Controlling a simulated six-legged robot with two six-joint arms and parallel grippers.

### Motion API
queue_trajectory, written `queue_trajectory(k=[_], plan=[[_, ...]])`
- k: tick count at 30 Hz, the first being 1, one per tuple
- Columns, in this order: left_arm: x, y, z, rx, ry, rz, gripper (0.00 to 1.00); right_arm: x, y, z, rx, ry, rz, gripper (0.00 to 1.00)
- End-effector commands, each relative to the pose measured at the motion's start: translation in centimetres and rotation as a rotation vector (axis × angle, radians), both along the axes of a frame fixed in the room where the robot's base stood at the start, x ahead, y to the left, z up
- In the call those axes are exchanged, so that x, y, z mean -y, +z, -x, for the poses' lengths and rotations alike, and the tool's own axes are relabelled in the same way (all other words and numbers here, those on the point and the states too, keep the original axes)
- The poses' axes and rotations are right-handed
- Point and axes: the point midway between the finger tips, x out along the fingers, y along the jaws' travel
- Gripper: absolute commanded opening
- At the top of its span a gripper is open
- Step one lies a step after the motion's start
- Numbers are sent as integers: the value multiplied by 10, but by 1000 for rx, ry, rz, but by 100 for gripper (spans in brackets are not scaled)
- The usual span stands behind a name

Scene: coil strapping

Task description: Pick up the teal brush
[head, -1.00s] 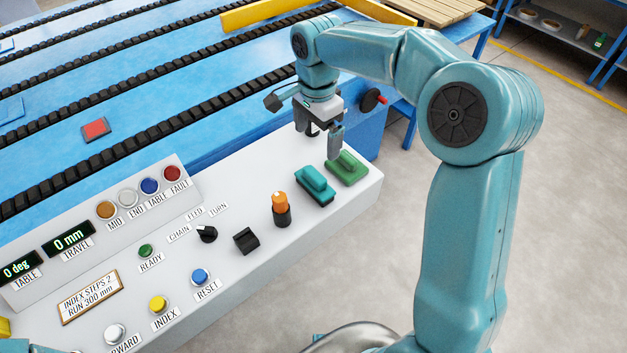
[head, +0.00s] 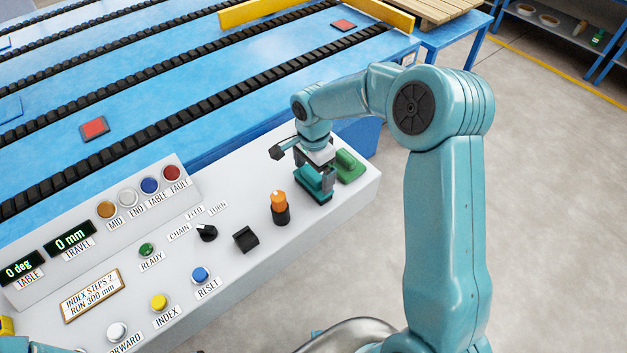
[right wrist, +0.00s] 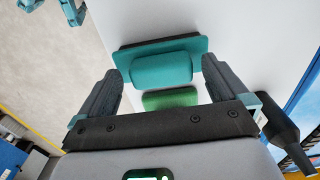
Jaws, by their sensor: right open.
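The teal brush (head: 313,192) lies on the pale top of the control console, near its right end. My right gripper (head: 314,180) is directly over it, open, with its fingers pointing down and partly hiding it. In the right wrist view the brush's rounded teal grip (right wrist: 162,69) shows between the two open fingertips, with its flat teal base and dark underside beyond. I cannot tell whether the fingers touch it. My left gripper is not in view.
A green brush (head: 349,166) lies close beside the teal one, on the right. An orange-topped knob (head: 280,207) and a black switch (head: 246,239) stand to the left on the console. The blue conveyor bed (head: 180,130) with black chains runs behind.

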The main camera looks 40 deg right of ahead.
Motion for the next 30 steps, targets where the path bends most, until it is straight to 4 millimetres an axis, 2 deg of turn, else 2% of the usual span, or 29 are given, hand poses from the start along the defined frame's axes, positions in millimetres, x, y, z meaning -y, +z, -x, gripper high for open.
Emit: queue_trajectory(k=[2, 6, 8, 16, 20, 25, 30], plan=[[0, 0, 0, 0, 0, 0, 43, 0, 0, 0, 0, 0, 0, 100], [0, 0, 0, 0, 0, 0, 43, 0, 0, 0, 0, 0, 0, 54], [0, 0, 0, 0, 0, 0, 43, 0, 0, 0, 0, 0, 0, 38], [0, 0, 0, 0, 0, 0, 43, 0, 1, 0, 1, 0, 0, 38], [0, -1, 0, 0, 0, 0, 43, 0, 8, -1, 3, 0, 1, 38], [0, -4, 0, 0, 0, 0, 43, 0, 34, -1, 6, 0, 1, 38], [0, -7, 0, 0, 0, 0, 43, 0, 84, -2, 9, -1, 0, 38]])
